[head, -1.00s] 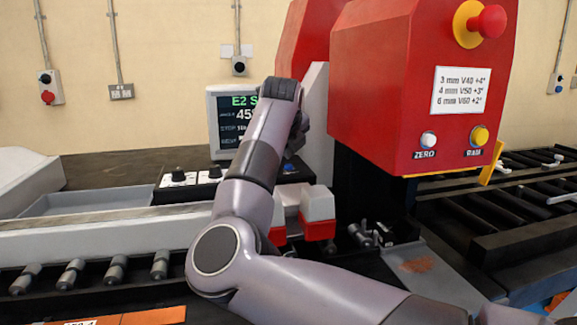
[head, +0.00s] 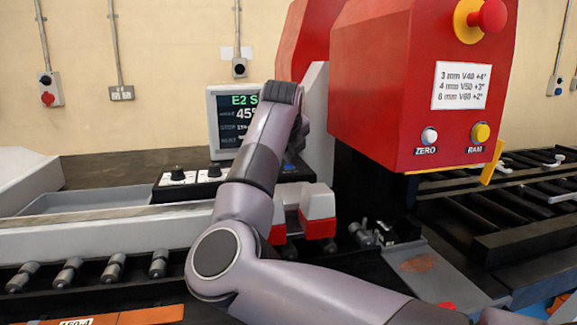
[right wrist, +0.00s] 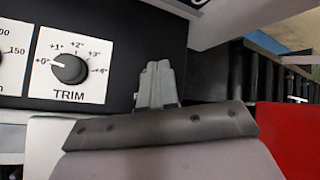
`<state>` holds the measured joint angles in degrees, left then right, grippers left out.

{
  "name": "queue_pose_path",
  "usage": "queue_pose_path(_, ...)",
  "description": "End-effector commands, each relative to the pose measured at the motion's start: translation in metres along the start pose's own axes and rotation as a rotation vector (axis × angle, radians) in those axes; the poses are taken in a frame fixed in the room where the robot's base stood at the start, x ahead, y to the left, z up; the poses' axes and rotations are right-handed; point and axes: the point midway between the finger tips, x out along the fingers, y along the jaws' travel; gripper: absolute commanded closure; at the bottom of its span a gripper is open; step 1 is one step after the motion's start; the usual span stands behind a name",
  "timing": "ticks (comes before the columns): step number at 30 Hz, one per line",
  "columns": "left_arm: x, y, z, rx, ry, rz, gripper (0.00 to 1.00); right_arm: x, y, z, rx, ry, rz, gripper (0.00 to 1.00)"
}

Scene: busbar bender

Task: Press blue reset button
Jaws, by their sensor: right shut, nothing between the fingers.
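The blue button (head: 289,166) shows as a small patch on the black control panel (head: 203,190), just right of my right forearm and wrist, which cover part of the panel. My right gripper is hidden behind its own arm in the head view. In the right wrist view my right gripper (right wrist: 158,72) is shut and empty, its grey fingers over the black panel, right of the TRIM dial (right wrist: 70,68). The blue button is not visible there, so I cannot tell whether the fingertips touch it. My left gripper is not in view.
A display (head: 232,122) reading E2 and 45° stands behind the panel, partly covered by my arm. The red machine head (head: 400,90) with ZERO and RAM buttons is to the right. Red-and-white blocks (head: 318,207) sit close to my forearm.

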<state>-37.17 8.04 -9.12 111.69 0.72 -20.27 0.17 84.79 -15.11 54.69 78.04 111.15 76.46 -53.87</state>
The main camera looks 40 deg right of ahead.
Motion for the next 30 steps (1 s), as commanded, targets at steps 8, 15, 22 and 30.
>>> queue_pose_path(8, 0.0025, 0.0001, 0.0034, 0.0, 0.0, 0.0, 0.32, 0.0029, 0.0021, -0.0022, 0.0, 0.0, 0.0, 1.0)
queue_pose_path(15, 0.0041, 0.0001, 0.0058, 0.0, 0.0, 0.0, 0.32, 0.005, 0.0038, -0.0037, 0.0, 0.0, 0.0, 1.0)
queue_pose_path(22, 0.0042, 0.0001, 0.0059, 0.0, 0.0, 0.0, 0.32, 0.0054, 0.0041, -0.004, 0.0, 0.001, 0.001, 1.0)
queue_pose_path(30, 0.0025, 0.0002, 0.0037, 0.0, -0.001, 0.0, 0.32, 0.0023, 0.0019, -0.0016, 0.0, 0.001, 0.001, 1.0)
